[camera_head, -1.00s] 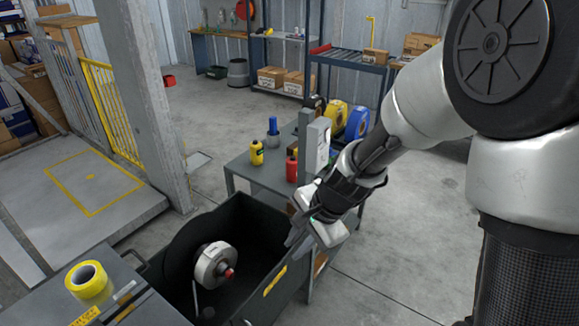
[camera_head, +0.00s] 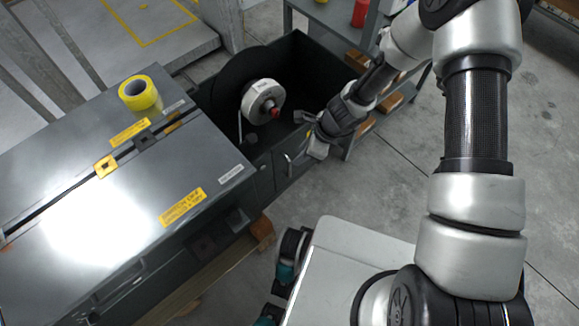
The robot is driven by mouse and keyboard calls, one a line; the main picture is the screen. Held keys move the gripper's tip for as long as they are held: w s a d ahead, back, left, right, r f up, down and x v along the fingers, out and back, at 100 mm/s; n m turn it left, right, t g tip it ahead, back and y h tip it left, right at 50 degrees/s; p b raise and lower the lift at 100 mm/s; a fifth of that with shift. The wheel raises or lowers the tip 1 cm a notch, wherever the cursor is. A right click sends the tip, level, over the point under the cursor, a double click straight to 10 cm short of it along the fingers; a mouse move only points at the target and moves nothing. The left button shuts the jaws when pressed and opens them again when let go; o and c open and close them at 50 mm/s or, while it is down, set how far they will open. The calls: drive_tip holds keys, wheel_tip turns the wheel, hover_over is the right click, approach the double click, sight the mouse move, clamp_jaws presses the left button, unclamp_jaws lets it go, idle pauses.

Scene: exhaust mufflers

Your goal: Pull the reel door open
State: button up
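The reel compartment is a dark open-topped box at the end of the grey machine (camera_head: 110,205). Inside it a white reel (camera_head: 256,97) with a red hub sits against a large dark disc. The reel door appears to be the compartment's dark front panel (camera_head: 264,180), with a light metal handle (camera_head: 290,160) near its right part. My gripper (camera_head: 300,150) is low at this panel, right beside the handle. Its fingers are small and partly hidden, so I cannot tell whether they touch or close on the handle.
A yellow tape roll (camera_head: 140,94) stands on the machine's top. A grey table (camera_head: 310,12) with a red bottle (camera_head: 361,12) is behind the compartment. Wood (camera_head: 262,232) shows under the machine. Concrete floor (camera_head: 395,165) to the right is clear.

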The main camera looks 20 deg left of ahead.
sight(289, 166)
drive_tip(key=b+x, duration=0.1)
drive_tip(key=x, duration=0.8)
drive_tip(key=shift+a+f+b, duration=0.1)
drive_tip(key=shift+f+b, duration=0.15)
drive_tip(key=shift+b, duration=0.1)
clamp_jaws()
